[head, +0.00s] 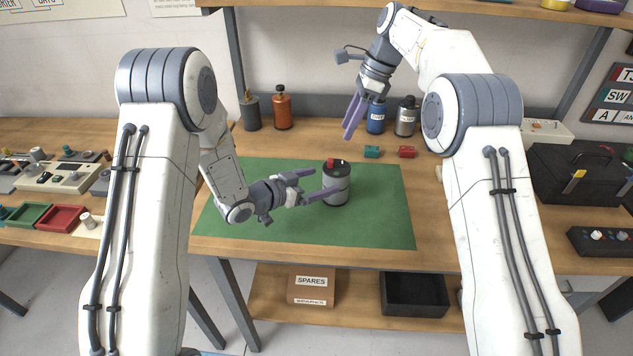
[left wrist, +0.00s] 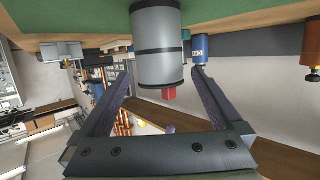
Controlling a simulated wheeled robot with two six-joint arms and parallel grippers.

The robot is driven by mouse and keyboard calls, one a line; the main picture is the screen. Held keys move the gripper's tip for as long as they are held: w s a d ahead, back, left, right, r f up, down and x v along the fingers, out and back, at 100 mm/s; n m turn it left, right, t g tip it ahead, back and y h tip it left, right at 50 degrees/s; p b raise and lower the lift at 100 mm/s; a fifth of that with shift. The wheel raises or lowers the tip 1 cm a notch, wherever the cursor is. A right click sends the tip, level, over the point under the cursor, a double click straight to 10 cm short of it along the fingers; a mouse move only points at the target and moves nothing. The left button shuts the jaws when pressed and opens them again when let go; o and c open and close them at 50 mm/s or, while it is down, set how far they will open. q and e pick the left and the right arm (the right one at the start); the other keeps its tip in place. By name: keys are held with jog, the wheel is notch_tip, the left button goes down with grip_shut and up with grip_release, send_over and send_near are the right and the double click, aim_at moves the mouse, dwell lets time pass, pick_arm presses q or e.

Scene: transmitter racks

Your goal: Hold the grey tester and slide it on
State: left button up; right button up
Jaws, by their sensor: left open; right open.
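The grey tester (head: 336,190), a short grey cylinder with dark bands and a black top carrying a red part, stands upright on the green mat (head: 385,228). My left gripper (head: 325,180) is open and low at its left side, fingers pointing toward it. In the left wrist view, which is upside down, the tester (left wrist: 158,58) shows between the two spread finger ends; I cannot tell whether they touch it. My right gripper (head: 348,132) is open and empty, raised above the back of the bench, fingers pointing down.
Behind the mat stand a blue bottle (head: 376,118), a grey bottle (head: 407,117) and an orange bottle (head: 283,108). Small teal (head: 372,152) and red (head: 407,152) blocks lie at the mat's back edge. A black toolbox (head: 580,172) is at right. The mat's front right is clear.

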aim_at(344, 175)
pick_arm(q)
jog(key=x, duration=0.9)
jog(key=shift+w+d+f, duration=0.1)
jog(key=shift+w+d, duration=0.05)
jog(key=shift+d, duration=0.1)
jog(key=c, duration=1.4)
jog(key=shift+c, duration=0.2)
